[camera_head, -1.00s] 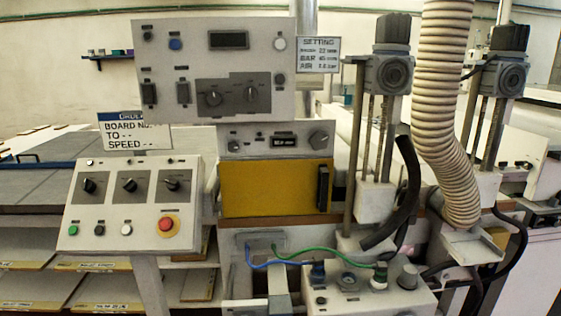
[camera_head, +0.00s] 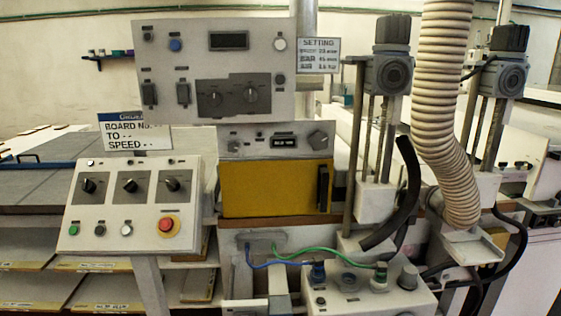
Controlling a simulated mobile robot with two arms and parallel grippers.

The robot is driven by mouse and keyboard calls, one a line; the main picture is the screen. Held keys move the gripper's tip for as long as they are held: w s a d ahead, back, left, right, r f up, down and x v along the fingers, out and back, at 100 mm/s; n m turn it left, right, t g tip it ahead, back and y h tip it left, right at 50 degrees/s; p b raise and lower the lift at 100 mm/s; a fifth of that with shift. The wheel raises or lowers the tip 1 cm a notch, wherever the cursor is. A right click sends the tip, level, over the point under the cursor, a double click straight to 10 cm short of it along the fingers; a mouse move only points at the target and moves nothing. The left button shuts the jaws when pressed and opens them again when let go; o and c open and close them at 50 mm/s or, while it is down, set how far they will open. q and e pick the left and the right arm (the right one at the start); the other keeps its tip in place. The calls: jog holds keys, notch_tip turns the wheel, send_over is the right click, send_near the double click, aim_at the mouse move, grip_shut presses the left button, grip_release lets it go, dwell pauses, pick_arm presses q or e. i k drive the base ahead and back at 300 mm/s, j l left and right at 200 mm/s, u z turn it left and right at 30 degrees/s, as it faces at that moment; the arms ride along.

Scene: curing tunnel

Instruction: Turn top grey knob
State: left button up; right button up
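A round grey knob (camera_head: 318,139) sits at the right end of the narrow white panel (camera_head: 229,146), just above the yellow door (camera_head: 270,191). Two dark rotary knobs, a left one (camera_head: 215,98) and a right one (camera_head: 250,96), are on the dark plate of the top panel (camera_head: 195,54). Neither of my grippers shows in the head view, and nothing is seen touching the knobs.
A sloped control box (camera_head: 85,225) with several black selectors and a red button (camera_head: 166,224) stands at the left. A ribbed hose (camera_head: 444,90) hangs at the right beside two vertical motor columns. Blue (camera_head: 262,265) and green (camera_head: 325,252) cables cross below the yellow door.

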aim_at(409, 272)
jog(key=k+l, duration=0.1)
jog(key=l, duration=0.8)
jog(key=k+l+u, duration=0.1)
jog(key=l, duration=0.35)
jog(key=i+j, duration=0.3)
jog(key=i, duration=0.1)
